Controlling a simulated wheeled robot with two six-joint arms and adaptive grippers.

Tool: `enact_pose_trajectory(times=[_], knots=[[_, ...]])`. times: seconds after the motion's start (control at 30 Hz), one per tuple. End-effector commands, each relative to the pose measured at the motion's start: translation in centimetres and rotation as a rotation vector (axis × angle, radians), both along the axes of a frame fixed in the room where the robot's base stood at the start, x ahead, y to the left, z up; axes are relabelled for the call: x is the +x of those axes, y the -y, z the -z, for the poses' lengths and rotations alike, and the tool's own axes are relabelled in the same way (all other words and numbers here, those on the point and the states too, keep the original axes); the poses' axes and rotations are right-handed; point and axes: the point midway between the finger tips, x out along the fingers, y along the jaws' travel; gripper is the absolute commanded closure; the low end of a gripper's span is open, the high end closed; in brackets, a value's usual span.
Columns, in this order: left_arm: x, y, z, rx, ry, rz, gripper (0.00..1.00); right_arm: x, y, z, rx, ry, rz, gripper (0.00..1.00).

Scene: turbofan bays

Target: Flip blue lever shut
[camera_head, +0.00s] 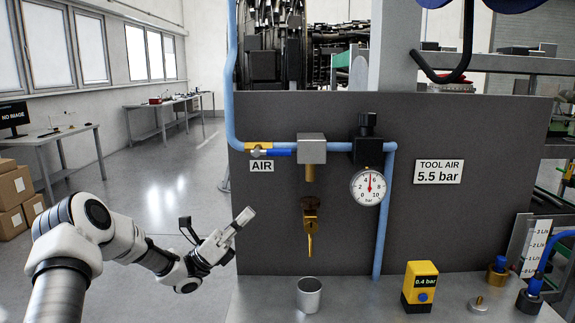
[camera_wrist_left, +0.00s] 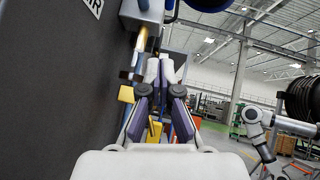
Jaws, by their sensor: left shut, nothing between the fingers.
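The blue lever (camera_head: 280,152) sits on a brass valve (camera_head: 259,148) in the blue air line, above the AIR label (camera_head: 261,166). It lies level, pointing right along the pipe toward a grey block (camera_head: 312,148). My left gripper (camera_head: 246,215) is below and left of the lever, in front of the dark panel's left edge, apart from it. Its fingers are shut and empty, pointing up and to the right. The left wrist view shows the closed fingertips (camera_wrist_left: 161,68) near the panel fittings. The lever is not clear in that view. My right gripper is not visible.
The dark panel (camera_head: 460,220) carries a gauge (camera_head: 369,187) and a hanging brass fitting (camera_head: 310,222). On the bench below stand a metal cup (camera_head: 309,294) and a yellow meter (camera_head: 420,287). The floor left of the panel is open.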

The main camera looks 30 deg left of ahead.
Motion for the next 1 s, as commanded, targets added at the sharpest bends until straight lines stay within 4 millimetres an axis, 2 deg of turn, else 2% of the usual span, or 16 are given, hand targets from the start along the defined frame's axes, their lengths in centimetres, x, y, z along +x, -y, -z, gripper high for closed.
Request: enact_pose_trajectory(times=[0.23,0.37,0.8,0.9,1.0], knots=[[0.1,0.1,-0.1,0.000,-0.002,0.002,1.00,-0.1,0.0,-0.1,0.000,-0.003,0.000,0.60],[0.6,0.7,-0.8,0.002,-0.002,0.004,1.00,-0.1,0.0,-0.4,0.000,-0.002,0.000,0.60],[5.0,5.5,-7.2,0.002,-0.002,0.004,1.00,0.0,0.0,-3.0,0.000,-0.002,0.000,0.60],[5.3,5.3,-9.2,0.001,0.000,0.001,1.00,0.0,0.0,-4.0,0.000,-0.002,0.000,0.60],[5.5,5.1,-10.3,0.000,-0.002,0.002,1.00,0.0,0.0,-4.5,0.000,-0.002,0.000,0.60]])
